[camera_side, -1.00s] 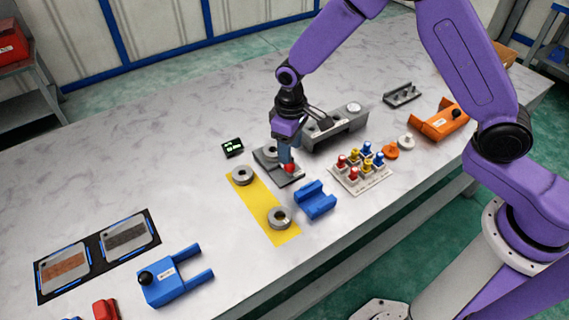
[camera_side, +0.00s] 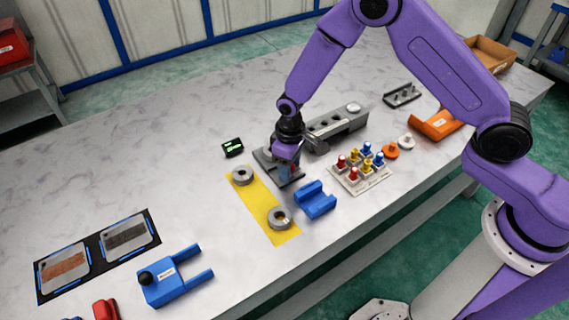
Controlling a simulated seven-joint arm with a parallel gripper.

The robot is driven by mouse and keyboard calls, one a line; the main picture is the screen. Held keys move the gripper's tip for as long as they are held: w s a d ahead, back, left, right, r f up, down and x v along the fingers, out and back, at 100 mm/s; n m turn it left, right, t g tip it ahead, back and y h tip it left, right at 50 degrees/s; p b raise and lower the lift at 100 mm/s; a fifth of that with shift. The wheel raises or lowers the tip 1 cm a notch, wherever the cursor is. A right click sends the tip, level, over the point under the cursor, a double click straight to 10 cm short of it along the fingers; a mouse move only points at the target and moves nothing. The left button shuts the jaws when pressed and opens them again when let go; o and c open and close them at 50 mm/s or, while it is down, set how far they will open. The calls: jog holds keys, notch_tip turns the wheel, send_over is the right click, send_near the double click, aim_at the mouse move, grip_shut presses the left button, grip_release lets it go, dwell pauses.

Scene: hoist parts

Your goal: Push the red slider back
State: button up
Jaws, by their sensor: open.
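The red slider (camera_side: 293,168) shows only as a small red patch, mostly hidden behind my gripper. It is on a dark grey base plate (camera_side: 266,160) near the middle of the table. The jaws are open. I cannot tell whether the fingers touch the slider.
A yellow strip (camera_side: 258,199) with two grey rings lies at the front left. A blue cradle (camera_side: 315,200) stands close at the right front. A grey fixture (camera_side: 338,127) is just behind right, and a peg board (camera_side: 362,178) to the right.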

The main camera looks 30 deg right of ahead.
jog(key=c, duration=0.7)
jog(key=shift+c, duration=0.2)
jog(key=shift+w, duration=0.6)
dwell(0.6)
jog(key=o, duration=0.7)
jog(key=shift+o, duration=0.2)
jog(key=shift+s, duration=0.1)
jog(key=shift+r, duration=3.5)
